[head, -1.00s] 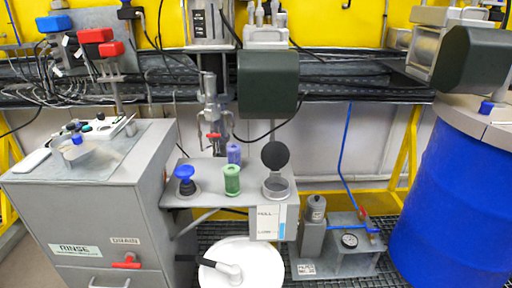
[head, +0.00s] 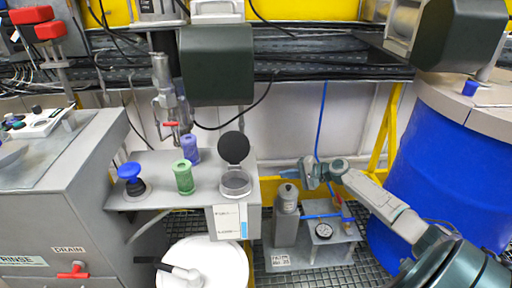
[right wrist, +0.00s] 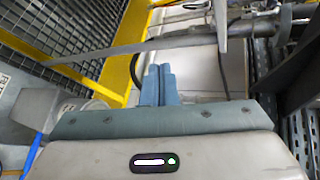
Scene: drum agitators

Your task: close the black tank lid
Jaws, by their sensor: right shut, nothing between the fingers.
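The black tank lid (head: 234,147) is a round disc standing raised at the back of a small grey tank (head: 236,186) in the head view. The tank's round mouth is uncovered, and it sits at the right end of a grey shelf. My right gripper (head: 285,174) is shut and empty, to the right of the lid and apart from it, its fingers pointing left. In the right wrist view its two blue fingers (right wrist: 160,75) lie together. I cannot make out the lid in that view. My left gripper is not in view.
A green jar (head: 183,178), a purple jar (head: 190,148) and a blue knob (head: 130,175) stand left of the tank. A pump unit with a gauge (head: 323,231) is below my right gripper. A blue drum (head: 447,165) stands right. A dark green box (head: 217,65) hangs above.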

